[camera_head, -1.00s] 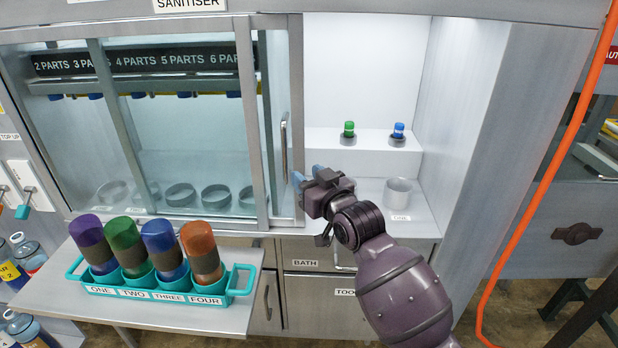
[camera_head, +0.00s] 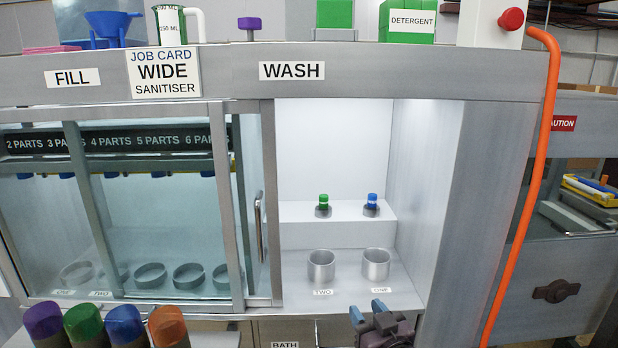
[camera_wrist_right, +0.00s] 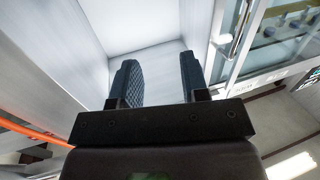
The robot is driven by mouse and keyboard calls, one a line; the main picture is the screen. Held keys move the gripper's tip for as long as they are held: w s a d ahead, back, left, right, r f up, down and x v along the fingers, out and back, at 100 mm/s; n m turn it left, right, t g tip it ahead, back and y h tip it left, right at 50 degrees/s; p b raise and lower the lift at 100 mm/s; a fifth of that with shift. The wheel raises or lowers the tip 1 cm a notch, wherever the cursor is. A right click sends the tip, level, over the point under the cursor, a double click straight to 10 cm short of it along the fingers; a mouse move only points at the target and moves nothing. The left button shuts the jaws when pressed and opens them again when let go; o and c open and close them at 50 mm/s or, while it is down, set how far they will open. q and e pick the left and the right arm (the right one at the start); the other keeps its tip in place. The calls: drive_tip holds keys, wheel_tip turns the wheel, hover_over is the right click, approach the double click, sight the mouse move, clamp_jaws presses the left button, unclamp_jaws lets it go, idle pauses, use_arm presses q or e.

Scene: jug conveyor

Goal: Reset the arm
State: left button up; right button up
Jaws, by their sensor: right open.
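My right gripper (camera_head: 368,311) is at the bottom of the head view, low in front of the wash bay's front edge. Its two blue-padded fingers stand apart with nothing between them. In the right wrist view the gripper (camera_wrist_right: 155,82) is also open and empty, facing pale bay walls. Only its tip end shows in the head view; the rest of my right arm is cut off below. My left gripper is in neither view.
The wash bay holds metal cups labelled TWO (camera_head: 321,266) and ONE (camera_head: 376,264), with a green-capped bottle (camera_head: 323,205) and a blue-capped bottle (camera_head: 371,205) on a step behind. Glass doors (camera_head: 160,215) close the left side. Several coloured bottles (camera_head: 124,325) stand lower left. An orange hose (camera_head: 530,170) hangs right.

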drive_tip(key=s+d+f+m+g+h, duration=0.1)
drive_tip(key=s+d+f, duration=0.4)
drive_tip(key=s+f, duration=0.2)
drive_tip(key=s+d+f+m+g+h, duration=0.1)
drive_tip(key=s+d+f, duration=0.4)
drive_tip(key=s, duration=0.5)
drive_tip(key=s+d+f+m+g+h, duration=0.1)
drive_tip(key=s+d+f+g+h, duration=0.2)
drive_tip(key=s+d+f, duration=0.3)
wheel_tip(320, 180, down, 4)
drive_tip(key=s, duration=0.2)
drive_tip(key=shift+s+r, duration=0.25)
drive_tip(key=shift+s, duration=0.1)
